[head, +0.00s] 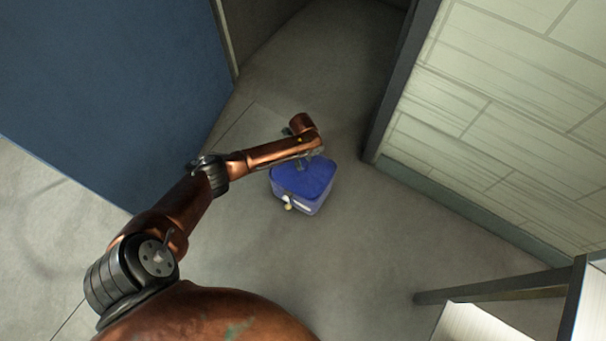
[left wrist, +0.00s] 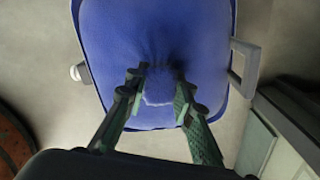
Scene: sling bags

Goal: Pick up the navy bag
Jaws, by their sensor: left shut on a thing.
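The navy bag (head: 302,182) shows as a blue, boxy bag in the middle of the head view, with a pale patch on its front. My left gripper (head: 304,162) reaches it from above at its far upper side, partly hidden by my wrist. In the left wrist view the bag's blue cloth (left wrist: 150,45) fills the upper middle. The two green fingers of the left gripper (left wrist: 160,88) are shut on the bag, with its cloth bunched and creased between them. I cannot tell whether the bag touches the floor. My right gripper is not in view.
A blue panel (head: 110,80) stands at the left. A pale tiled wall (head: 500,110) with a dark edge is close on the right of the bag. A rail and white-topped piece (head: 490,325) are at the lower right. Grey floor (head: 370,240) is clear in front of the bag.

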